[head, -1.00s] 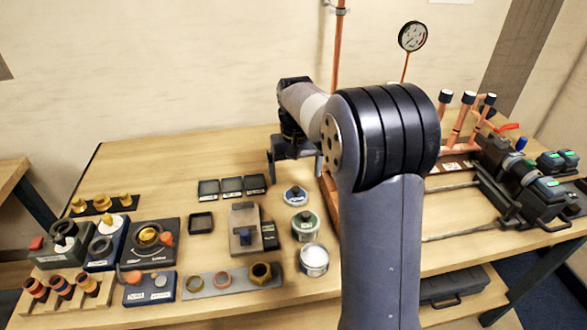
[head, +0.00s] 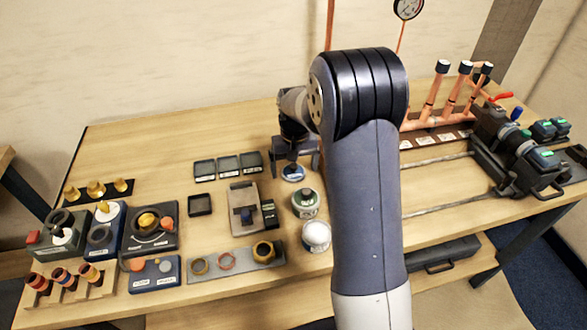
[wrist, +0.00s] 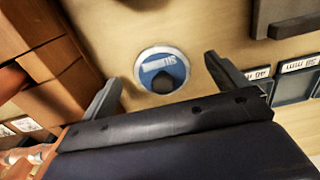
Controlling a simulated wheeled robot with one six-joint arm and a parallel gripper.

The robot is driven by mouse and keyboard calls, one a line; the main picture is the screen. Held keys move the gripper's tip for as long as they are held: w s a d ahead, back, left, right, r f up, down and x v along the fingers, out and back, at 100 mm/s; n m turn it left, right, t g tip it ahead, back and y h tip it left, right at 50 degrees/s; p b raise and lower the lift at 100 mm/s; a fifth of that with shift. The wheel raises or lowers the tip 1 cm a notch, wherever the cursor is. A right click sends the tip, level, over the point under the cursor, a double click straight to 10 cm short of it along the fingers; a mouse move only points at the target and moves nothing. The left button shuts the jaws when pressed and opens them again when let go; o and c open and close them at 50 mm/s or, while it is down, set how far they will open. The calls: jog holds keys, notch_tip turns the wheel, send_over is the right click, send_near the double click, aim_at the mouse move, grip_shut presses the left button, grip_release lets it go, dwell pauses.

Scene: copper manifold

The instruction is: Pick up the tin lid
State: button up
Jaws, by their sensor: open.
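The tin lid (head: 292,173) is a small round disc with a blue label, a pale rim and a dark knob. It lies flat on the wooden table, at the back of a short row of tins. In the wrist view the lid (wrist: 160,62) shows between my fingers, its knob partly near the gripper's palm edge. My gripper (head: 294,163) is above the lid, pointing down, with its fingers apart on either side. It also shows in the wrist view (wrist: 164,74), open and empty. The fingers do not visibly touch the lid; the exact height is unclear.
A green-labelled tin (head: 305,203) and a white-topped tin (head: 316,235) stand in front of the lid. Dark shallow trays (head: 228,166) lie to its left. A copper-pipe assembly (head: 450,100) stands to the right. Bare table lies behind.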

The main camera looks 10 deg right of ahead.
jog(key=shift+f, duration=0.5)
jog(key=c, duration=1)
